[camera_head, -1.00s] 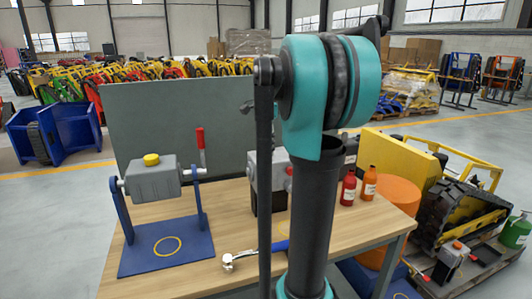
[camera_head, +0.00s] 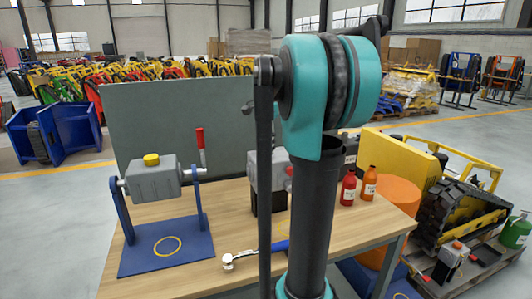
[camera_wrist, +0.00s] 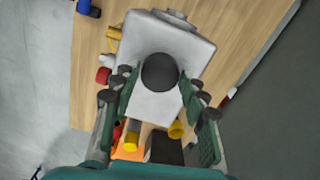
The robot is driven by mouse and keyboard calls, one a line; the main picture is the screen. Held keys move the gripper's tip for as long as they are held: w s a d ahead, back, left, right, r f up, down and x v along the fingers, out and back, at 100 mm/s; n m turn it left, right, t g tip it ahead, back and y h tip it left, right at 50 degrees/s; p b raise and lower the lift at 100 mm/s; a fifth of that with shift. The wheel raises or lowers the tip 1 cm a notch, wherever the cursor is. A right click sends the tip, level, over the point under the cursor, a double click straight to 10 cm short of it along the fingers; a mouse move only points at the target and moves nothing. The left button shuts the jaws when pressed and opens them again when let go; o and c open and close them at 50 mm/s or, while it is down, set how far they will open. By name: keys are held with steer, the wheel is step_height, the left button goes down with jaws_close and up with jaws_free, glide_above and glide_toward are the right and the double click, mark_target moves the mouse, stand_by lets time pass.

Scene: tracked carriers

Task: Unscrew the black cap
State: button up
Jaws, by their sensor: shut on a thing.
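The black cap (camera_wrist: 160,72) is a round dark disc on top of a light grey housing (camera_wrist: 150,105) in the wrist view. My gripper (camera_wrist: 160,88) is above the housing, with one finger on each side of the cap, shut on it. In the head view the grey housing (camera_head: 264,170) stands on the table, partly hidden behind my arm. The cap and my gripper are hidden there.
On the wooden table (camera_head: 190,210), a grey box with a yellow cap (camera_head: 152,160) hangs in a blue stand (camera_head: 165,247). A blue-handled wrench (camera_head: 253,254) lies in front. A red bottle (camera_head: 348,187) and an orange bottle (camera_head: 369,183) stand at the right.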

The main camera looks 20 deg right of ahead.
steer(key=n, duration=0.7)
steer(key=shift+n, duration=0.5)
steer(key=n, duration=0.9)
steer(key=shift+n, duration=0.3)
